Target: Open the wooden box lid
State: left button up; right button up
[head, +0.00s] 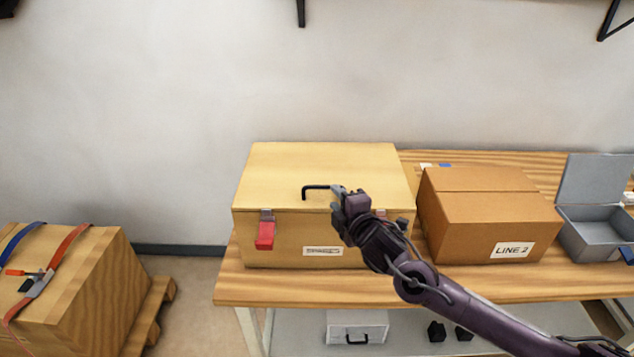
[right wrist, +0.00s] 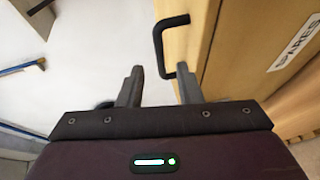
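The wooden box (head: 285,242) stands on the bench with its lid (head: 320,165) lying closed on top. A black bar handle (head: 316,187) is at the lid's front part; it also shows in the right wrist view (right wrist: 157,42). A red latch (head: 265,235) hangs at the box's front left; the right latch is mostly hidden by my arm. My right gripper (head: 338,193) is at the handle's right end. In the right wrist view its fingers (right wrist: 160,82) are apart, with the handle's near corner appearing between the fingertips; contact is unclear. My left gripper is not in view.
A brown "LINE 2" box (head: 470,222) stands close to the right, then an open grey case (head: 590,235). A strapped wooden crate (head: 85,285) is at lower left. Wall brackets (head: 301,12) hang above. The wall is behind the box.

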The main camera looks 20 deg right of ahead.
aim_at(326, 188)
jog(key=x, duration=0.1)
jog(key=p+x, duration=0.1)
jog(key=x, duration=0.1)
jog(key=shift+w+a+r, duration=0.1)
jog(key=shift+w+r, duration=0.05)
jog(key=shift+w, duration=0.15)
jog(key=x, duration=0.3)
jog(key=shift+a+p, duration=0.1)
jog(key=shift+p, duration=0.3)
jog(key=shift+w+f, duration=0.2)
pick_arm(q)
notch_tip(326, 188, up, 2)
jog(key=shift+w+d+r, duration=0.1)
pick_arm(e)
jog(key=shift+f, duration=0.1)
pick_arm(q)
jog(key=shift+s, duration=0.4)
pick_arm(e)
grip_shut()
